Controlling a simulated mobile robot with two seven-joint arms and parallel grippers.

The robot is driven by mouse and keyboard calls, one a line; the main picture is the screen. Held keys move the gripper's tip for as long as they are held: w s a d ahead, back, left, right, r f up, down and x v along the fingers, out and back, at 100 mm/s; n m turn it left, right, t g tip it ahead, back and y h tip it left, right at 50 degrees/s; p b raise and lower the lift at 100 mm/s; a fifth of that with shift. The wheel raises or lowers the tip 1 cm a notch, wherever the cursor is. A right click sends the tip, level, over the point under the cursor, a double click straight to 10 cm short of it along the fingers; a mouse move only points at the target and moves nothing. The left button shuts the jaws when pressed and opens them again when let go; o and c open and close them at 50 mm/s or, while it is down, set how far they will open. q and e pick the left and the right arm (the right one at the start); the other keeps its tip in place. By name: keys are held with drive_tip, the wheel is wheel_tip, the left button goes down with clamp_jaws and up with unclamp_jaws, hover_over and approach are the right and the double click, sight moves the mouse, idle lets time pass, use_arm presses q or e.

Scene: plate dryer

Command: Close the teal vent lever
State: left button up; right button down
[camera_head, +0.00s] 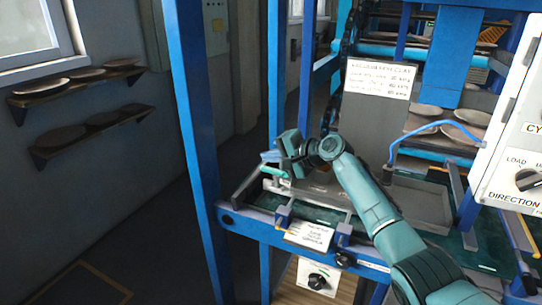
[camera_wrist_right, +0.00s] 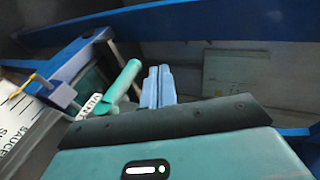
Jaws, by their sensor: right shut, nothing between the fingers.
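In the head view the lever (camera_head: 274,171) shows small at the left end of the machine's front bench. My right gripper (camera_wrist_right: 159,75) is shut and empty, its pale blue fingers just right of the lever in the wrist view. In the head view the right gripper (camera_head: 269,157) is right above the lever. I cannot tell whether they touch. My left gripper is not in view.
A blue post (camera_head: 192,130) rises left of the bench. A white control box (camera_head: 515,150) stands at the right. A grey panel with a sign (camera_head: 378,80) stands behind my right arm. Wall shelves (camera_head: 80,87) hold plates at far left. The floor at lower left is free.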

drive_tip(key=shift+r, duration=0.2)
drive_tip(key=shift+r+p, duration=0.65)
drive_tip(key=shift+p, duration=0.2)
